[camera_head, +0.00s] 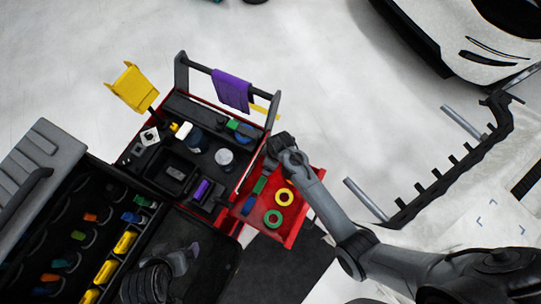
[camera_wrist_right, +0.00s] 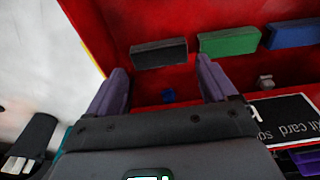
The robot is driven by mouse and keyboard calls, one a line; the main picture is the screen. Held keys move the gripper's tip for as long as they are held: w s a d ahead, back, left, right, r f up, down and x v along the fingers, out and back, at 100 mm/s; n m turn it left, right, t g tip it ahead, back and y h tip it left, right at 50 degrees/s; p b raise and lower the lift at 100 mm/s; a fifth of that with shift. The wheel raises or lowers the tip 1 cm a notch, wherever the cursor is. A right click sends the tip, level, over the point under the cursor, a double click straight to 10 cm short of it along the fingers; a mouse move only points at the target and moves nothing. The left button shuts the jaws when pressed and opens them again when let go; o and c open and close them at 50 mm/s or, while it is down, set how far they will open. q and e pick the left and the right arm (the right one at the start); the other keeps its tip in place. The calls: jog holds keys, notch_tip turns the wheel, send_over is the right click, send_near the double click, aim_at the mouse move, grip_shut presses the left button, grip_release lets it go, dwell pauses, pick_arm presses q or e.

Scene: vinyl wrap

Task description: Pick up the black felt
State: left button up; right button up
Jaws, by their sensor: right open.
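The black felt (camera_wrist_right: 158,53) is a dark rectangular block on the red tray, seen in the right wrist view. My right gripper (camera_wrist_right: 160,72) is open, with its two fingertips apart just short of the felt, one toward each end of it. No contact with the felt shows. In the head view my right gripper (camera_head: 277,145) is over the upper end of the red side tray (camera_head: 291,232), and the felt is hidden there. My left gripper (camera_head: 182,259) is low in the head view over a dark surface; its jaws are unclear.
A green block (camera_wrist_right: 230,41) and a blue block (camera_wrist_right: 291,34) lie in a row right of the felt.

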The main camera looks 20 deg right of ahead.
jog(key=shift+w+a+f+b, duration=0.15)
jog(key=shift+f+b, duration=0.25)
jog(key=shift+f, duration=1.45)
jog(key=c, duration=0.7)
jog(key=shift+o, duration=0.2)
jog(key=shift+r, duration=0.1)
